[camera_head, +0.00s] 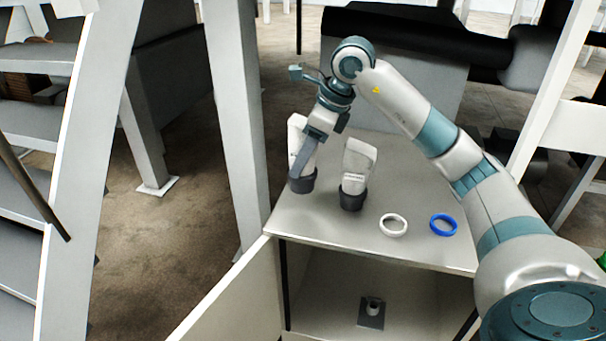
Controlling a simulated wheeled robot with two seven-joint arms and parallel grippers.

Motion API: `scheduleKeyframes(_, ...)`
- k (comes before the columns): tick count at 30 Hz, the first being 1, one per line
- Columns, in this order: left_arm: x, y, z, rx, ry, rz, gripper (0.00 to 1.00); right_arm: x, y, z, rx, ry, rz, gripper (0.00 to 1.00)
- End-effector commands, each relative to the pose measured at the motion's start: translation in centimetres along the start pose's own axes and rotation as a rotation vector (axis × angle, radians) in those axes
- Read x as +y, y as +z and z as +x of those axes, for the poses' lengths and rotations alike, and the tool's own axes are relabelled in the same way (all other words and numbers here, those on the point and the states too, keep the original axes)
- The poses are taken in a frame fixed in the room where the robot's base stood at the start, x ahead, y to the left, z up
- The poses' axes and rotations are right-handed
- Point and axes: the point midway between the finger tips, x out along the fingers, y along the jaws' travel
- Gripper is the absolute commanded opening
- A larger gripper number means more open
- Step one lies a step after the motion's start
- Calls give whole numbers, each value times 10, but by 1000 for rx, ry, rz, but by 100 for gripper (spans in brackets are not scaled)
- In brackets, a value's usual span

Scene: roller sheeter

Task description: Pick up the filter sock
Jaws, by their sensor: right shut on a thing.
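Two white filter socks, each with a dark round base, are at the left part of the cabinet top. The left filter sock (296,131) is upright and partly hidden behind my right gripper (303,163). My right gripper reaches down from above, shut on this sock, with a grey finger along its side. I cannot tell whether its base touches the top. The other filter sock (359,160) stands just to the right, apart from the gripper. My left gripper is not in view.
A white ring (393,225) and a blue ring (443,224) lie on the cabinet top (330,227) near its front. The cabinet below is open, with a small grey item (371,312) inside. White steps (40,130) and posts stand at the left.

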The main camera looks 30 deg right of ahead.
Motion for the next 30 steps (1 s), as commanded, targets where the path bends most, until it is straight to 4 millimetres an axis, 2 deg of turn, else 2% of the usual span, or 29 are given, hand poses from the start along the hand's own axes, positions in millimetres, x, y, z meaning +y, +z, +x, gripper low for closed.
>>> scheduleKeyframes(6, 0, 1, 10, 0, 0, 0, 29, 0, 10, -23, -3, -1, -2, 16)
scheduleKeyframes(12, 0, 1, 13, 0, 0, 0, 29, 0, 14, -34, -1, 0, 0, 16)
scheduleKeyframes(30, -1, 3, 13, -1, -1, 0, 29, 0, 15, -37, 0, 1, -1, 16)
